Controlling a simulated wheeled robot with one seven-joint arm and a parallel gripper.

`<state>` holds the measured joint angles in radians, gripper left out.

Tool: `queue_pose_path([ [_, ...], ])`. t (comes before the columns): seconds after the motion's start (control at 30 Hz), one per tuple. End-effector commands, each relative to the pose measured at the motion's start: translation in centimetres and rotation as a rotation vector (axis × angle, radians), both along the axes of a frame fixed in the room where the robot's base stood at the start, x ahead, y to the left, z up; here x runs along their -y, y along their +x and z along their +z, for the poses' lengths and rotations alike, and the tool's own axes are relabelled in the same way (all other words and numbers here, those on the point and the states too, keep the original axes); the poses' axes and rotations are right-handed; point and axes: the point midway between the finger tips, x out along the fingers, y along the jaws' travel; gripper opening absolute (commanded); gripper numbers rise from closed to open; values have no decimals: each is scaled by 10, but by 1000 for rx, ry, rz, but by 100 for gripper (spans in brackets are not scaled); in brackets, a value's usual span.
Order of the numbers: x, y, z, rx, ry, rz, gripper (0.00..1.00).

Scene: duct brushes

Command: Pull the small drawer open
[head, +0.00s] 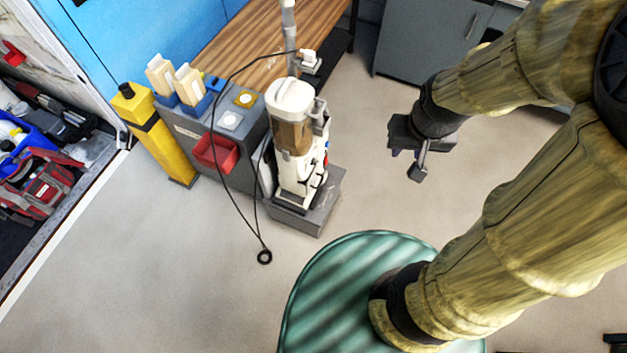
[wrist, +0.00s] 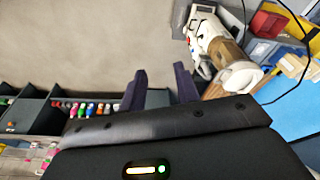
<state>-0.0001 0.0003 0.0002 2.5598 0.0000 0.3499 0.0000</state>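A small red drawer-like box (head: 215,152) sticks out of the front of a grey cabinet (head: 242,180) at left of centre in the head view; I take it for the small drawer, but cannot be sure. It appears red at the top of the wrist view (wrist: 267,23). My gripper (head: 412,165) hangs in free air well to the right of it. In the wrist view the two dark fingers of my gripper (wrist: 162,84) stand apart with nothing between them. No handle on the red box can be made out.
A white and brown machine (head: 292,115) on a grey base stands between my gripper and the red box. A black cable (head: 238,205) loops down to the floor. A yellow post (head: 155,135) stands left of the cabinet. Open shelves with colourful bottles (wrist: 90,108) lie left in the wrist view.

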Motion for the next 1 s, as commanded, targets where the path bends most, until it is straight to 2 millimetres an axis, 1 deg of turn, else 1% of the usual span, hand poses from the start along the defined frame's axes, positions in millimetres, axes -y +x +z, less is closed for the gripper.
queue_pose_path([
  [0.4, 0, 0, 0, 0, 0, -1, 32],
  [0.47, 1, 1, -3, 2, -1, -2, 32],
  [0.57, 3, 6, -16, 12, -4, -7, 32],
  [0.67, 7, 16, -40, 34, -12, -20, 32],
  [0.77, 14, 31, -73, 68, -18, -36, 32],
  [0.8, 15, 38, -88, 84, -19, -40, 32],
  [0.97, 20, 65, -142, 153, -9, -51, 32],
  [1.0, 20, 71, -156, 169, -3, -55, 32],
])
